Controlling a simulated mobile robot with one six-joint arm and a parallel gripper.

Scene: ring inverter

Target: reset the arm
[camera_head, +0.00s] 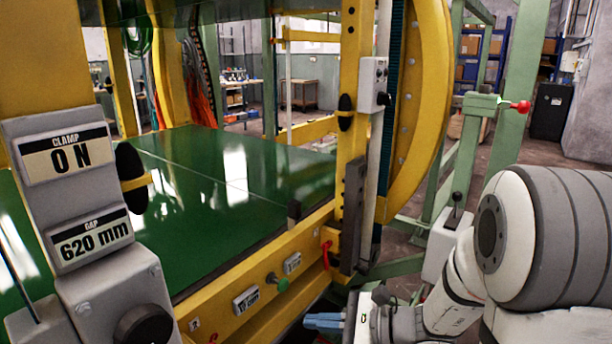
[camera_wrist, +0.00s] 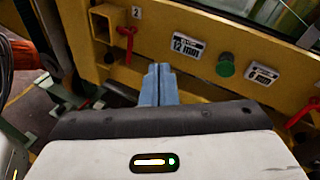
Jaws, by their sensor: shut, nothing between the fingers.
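My gripper (camera_head: 325,321) shows at the bottom middle of the head view, its blue fingers together and empty, pointing left. In the wrist view my gripper (camera_wrist: 159,74) is shut, with its fingers side by side in front of the yellow frame beam (camera_wrist: 220,85). My white and grey arm fills the lower right of the head view. The fingertips appear apart from the red handle and the green knob on the beam.
The yellow ring inverter (camera_head: 425,110) has a green bed (camera_head: 240,170). A panel (camera_head: 65,155) reads CLAMP ON and GAP 620 mm. The beam carries a red handle (camera_head: 326,255), green knob (camera_head: 282,284) and 12 mm label (camera_wrist: 187,46). A grey lever box (camera_head: 440,248) stands near my arm.

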